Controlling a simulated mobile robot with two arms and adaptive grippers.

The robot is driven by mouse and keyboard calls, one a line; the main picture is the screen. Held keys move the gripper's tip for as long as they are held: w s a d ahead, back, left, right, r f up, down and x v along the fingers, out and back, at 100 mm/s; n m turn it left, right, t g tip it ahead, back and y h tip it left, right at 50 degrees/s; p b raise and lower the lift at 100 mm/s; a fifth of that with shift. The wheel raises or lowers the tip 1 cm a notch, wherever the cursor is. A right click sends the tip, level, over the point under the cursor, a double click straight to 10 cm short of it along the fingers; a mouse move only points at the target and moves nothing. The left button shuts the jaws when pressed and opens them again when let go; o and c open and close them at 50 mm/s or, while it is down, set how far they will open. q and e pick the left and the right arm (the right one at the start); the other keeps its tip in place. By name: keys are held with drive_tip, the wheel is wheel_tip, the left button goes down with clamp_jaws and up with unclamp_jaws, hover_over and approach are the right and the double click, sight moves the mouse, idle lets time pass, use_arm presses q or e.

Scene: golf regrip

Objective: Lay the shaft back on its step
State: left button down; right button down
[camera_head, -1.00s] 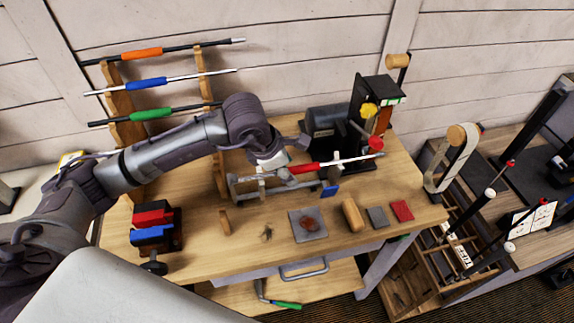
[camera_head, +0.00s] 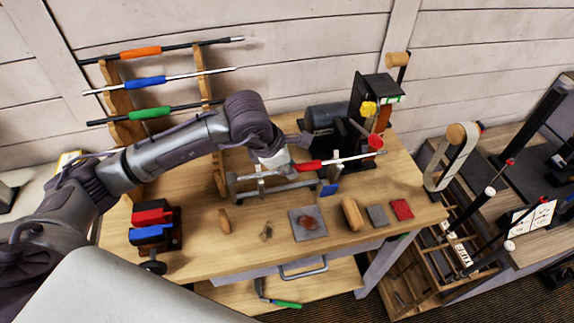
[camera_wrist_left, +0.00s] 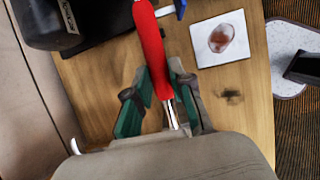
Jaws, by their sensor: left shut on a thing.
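My left gripper (camera_head: 288,167) is shut on the shaft with the red grip (camera_head: 310,165). In the left wrist view the red grip (camera_wrist_left: 152,50) runs between the two fingers (camera_wrist_left: 160,85), and a short silver length shows nearer the palm. In the head view the silver part (camera_head: 352,158) points right, tilted slightly up. The shaft is over the grey stand (camera_head: 270,190) on the bench; I cannot tell whether they touch. The wooden rack (camera_head: 120,100) at the left bears shafts with orange (camera_head: 140,53), blue (camera_head: 146,83) and green (camera_head: 150,113) grips. Its lower part is partly hidden by my arm.
A black machine (camera_head: 330,130) stands behind the shaft, with a red cup (camera_head: 375,143) near the tip. A red and blue vise (camera_head: 153,222) is at the bench's left. A grey pad (camera_head: 308,232) and small blocks lie in front.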

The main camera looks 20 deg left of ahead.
sight(301, 165)
use_arm(q)
drive_tip(key=shift+w+d+b, duration=0.3)
drive_tip(key=shift+w+d, duration=0.15)
drive_tip(key=shift+d, duration=0.25)
idle(0.5)
drive_tip(key=shift+r, duration=0.3)
drive_tip(key=shift+s+d+r+p, duration=0.15)
drive_tip(key=shift+r+p, duration=0.1)
drive_tip(key=shift+r, duration=0.3)
drive_tip(key=shift+s+r+p, duration=0.1)
drive_tip(key=shift+r+p, duration=0.1)
drive_tip(key=shift+r, duration=0.5)
idle(0.3)
